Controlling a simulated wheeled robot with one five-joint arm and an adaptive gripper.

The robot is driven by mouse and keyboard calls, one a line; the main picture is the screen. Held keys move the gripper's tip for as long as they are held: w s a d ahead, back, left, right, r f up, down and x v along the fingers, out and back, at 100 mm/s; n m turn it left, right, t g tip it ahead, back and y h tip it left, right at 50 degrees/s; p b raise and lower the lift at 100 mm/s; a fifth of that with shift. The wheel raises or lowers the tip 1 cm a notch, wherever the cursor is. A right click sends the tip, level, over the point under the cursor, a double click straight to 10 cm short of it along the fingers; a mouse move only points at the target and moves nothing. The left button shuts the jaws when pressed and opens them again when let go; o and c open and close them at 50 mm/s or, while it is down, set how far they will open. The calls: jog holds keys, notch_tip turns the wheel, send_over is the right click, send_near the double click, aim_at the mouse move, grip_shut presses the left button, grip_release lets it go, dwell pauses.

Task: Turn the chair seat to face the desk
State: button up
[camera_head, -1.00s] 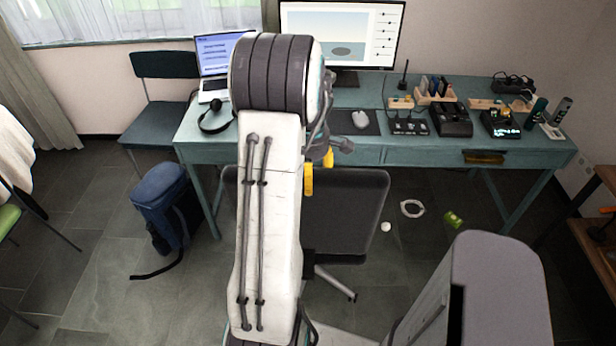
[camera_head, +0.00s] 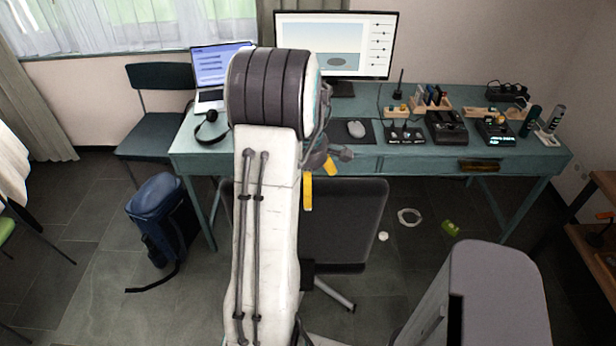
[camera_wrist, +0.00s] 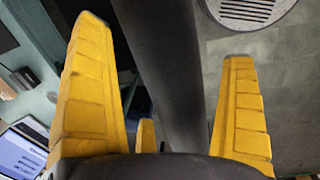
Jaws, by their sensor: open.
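The dark office chair (camera_head: 350,225) stands in front of the teal desk (camera_head: 425,166). Its broad dark panel shows right of my arm, with a metal foot below. My arm hides its left and middle parts. My gripper (camera_head: 318,180) is at the panel's upper edge by the desk front, its yellow fingers apart. In the wrist view my gripper (camera_wrist: 178,112) is open, with a dark bar (camera_wrist: 168,60), seemingly part of the chair, running between the fingers. I cannot tell whether either finger touches it.
A blue backpack (camera_head: 160,215) stands on the floor at left, near a second chair (camera_head: 160,105). A laptop (camera_head: 215,75), monitor (camera_head: 335,45) and several devices stand on the desk. A white ring (camera_head: 409,217) and a green item (camera_head: 450,228) lie on the floor.

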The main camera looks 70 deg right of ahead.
notch_tip(320, 180, up, 12)
jog(key=a, duration=0.1)
dwell(0.5)
jog(key=shift+s, duration=0.1)
dwell(0.7)
